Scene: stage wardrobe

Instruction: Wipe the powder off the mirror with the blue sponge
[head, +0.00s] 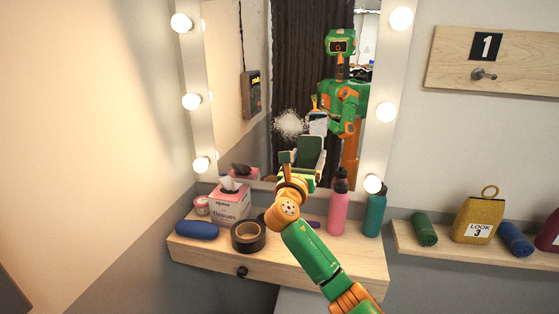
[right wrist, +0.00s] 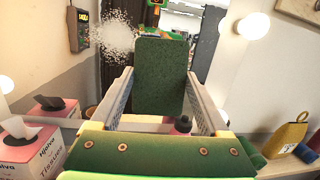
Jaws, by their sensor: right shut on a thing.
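The mirror (head: 222,60) stands upright in a white frame with bulbs. A patch of white powder (head: 290,123) is on its glass, and shows at upper left in the right wrist view (right wrist: 112,38). My right gripper (head: 306,162) is shut on a block-shaped sponge (right wrist: 158,88), held upright between its fingers. The face I see is dark green; no blue shows on it. In the head view the sponge (head: 311,150) is just right of and below the powder. I cannot tell whether it touches the glass. My left gripper is not directly in view.
The shelf (head: 200,252) below holds a tissue box (head: 230,203), black tape roll (head: 248,237), blue rounded thing (head: 197,230), pink bottle (head: 339,212) and teal bottle (head: 375,215). A right-hand shelf holds rolls and a yellow "LOOK 3" bag (head: 478,218). Lit bulbs line the frame.

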